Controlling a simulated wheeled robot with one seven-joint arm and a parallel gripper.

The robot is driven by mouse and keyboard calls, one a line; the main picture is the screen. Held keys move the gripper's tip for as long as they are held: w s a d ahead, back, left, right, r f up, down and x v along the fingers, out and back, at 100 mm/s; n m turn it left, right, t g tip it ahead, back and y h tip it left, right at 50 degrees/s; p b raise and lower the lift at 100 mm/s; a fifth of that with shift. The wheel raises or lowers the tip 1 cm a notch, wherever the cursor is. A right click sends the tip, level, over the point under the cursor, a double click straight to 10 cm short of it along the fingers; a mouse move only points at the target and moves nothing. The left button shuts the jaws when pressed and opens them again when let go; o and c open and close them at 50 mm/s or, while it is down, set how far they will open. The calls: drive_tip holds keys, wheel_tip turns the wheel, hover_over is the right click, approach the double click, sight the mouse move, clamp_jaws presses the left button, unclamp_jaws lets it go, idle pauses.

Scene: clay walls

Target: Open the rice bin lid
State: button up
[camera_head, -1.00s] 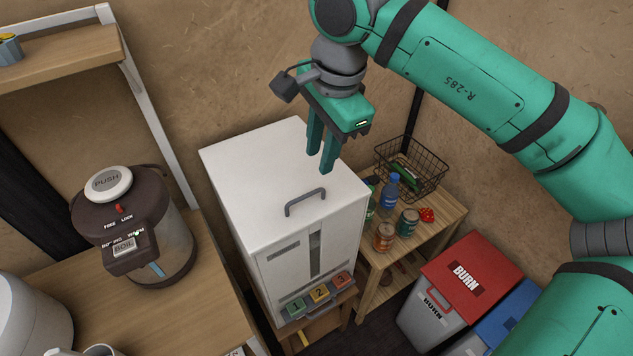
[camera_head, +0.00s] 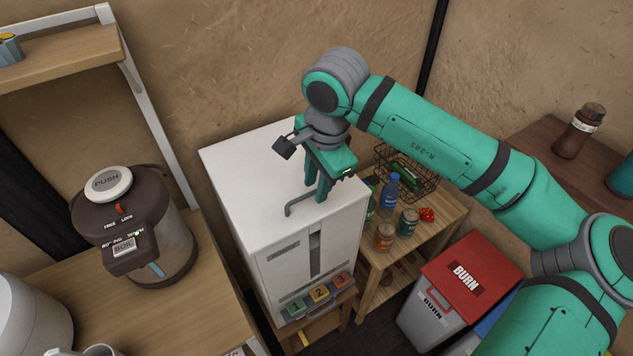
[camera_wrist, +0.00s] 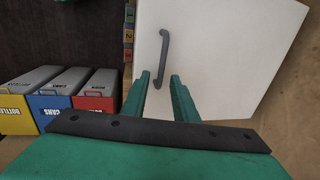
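The rice bin (camera_head: 290,255) is a tall white box with a slot in its front and buttons marked 1, 2 and 3 low down. Its white lid (camera_head: 245,185) lies flat and closed on top. A grey bar handle (camera_head: 292,207) sits near the lid's front edge, partly hidden by my fingers in the head view. My gripper (camera_head: 316,198) is over the lid, close to the handle, with its fingers pointing down. In the wrist view the two fingers (camera_wrist: 165,97) are apart and empty, and the handle (camera_wrist: 163,60) shows ahead, roughly between them.
A push-top water boiler (camera_head: 135,230) stands on the wooden counter at left. At right, a small wooden table holds bottles, cans and a wire basket (camera_head: 410,170) near my arm. A red-lidded bin (camera_head: 465,275) stands at lower right.

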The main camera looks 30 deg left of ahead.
clamp_jaws()
idle(1.4)
